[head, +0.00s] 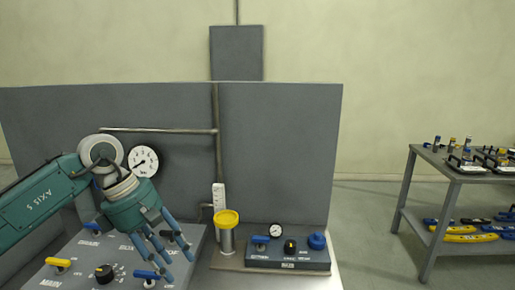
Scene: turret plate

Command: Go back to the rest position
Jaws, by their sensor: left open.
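My left gripper (166,252) comes in from the left on a teal arm. Its blue-grey fingers are spread, point down and hold nothing visible. It hangs above the grey control panel (72,272) and hides part of it. The panel carries a yellow-handled switch (58,263), a black knob (104,273) and a blue-handled switch (147,275). Whether the fingers touch the panel is hard to tell, but they seem apart from it. My right gripper does not show.
A yellow-topped cylinder (227,219) and a small control box (288,254) stand right of the gripper. A grey upright board (280,150) with a round gauge (143,161) and pipes rises behind. A shelf table (452,168) with tools stands at right, with open floor between.

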